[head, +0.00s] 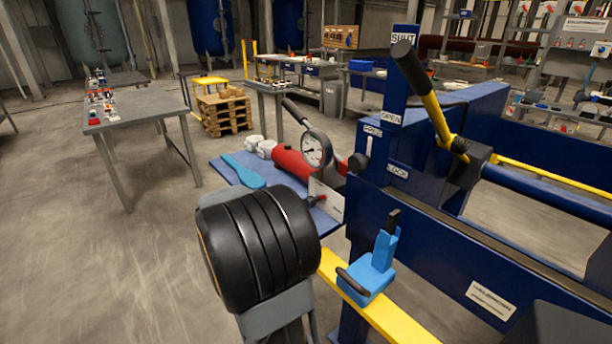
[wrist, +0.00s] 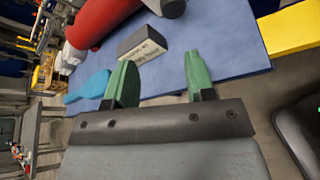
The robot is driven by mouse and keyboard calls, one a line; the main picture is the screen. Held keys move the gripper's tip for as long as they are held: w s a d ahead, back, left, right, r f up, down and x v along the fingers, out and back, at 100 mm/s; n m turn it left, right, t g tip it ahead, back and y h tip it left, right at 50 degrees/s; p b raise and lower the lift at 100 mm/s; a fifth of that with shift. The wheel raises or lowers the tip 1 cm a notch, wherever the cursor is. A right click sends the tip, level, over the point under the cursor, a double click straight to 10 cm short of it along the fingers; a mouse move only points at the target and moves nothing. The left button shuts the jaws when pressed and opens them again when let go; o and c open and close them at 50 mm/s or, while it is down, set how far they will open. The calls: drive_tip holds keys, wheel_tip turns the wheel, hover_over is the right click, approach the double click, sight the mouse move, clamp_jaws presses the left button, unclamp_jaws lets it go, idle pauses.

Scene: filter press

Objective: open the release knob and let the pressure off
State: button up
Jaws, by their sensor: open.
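A red pump cylinder (head: 291,163) with a round pressure gauge (head: 316,149) lies on a blue tabletop (head: 228,172). In the wrist view the red cylinder (wrist: 95,22) and a labelled block (wrist: 143,43) lie beyond my gripper (wrist: 158,80). Its two green fingers are apart with nothing between them. In the head view my arm hides the gripper. The knob cannot be made out in the wrist view.
The blue press frame (head: 425,225) stands right of the pump, with a black-and-yellow lever (head: 436,112) and a blue clamp-like part (head: 372,265) on a yellow bar (head: 395,322). A light-blue paddle (head: 243,172) lies left of the pump.

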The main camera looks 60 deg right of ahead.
sight(313, 201)
drive_tip(key=s+d+f+n+p, duration=0.1)
drive_tip(key=d+p, duration=0.3)
drive_tip(key=s+d+f+n+g+p, duration=0.1)
drive_tip(key=d+f+p, duration=0.1)
drive_tip(key=d+p, duration=0.2)
drive_tip(key=s+d+f+n+g+p, duration=0.1)
drive_tip(key=d+p, duration=0.3)
drive_tip(key=p, duration=0.1)
drive_tip(key=shift+s+f+n+y, duration=0.2)
drive_tip(key=shift+s+n+y, duration=0.2)
drive_tip(key=shift+a, duration=0.1)
drive_tip(key=shift+c, duration=0.3)
drive_tip(key=c, duration=0.6)
drive_tip(key=shift+f, duration=0.1)
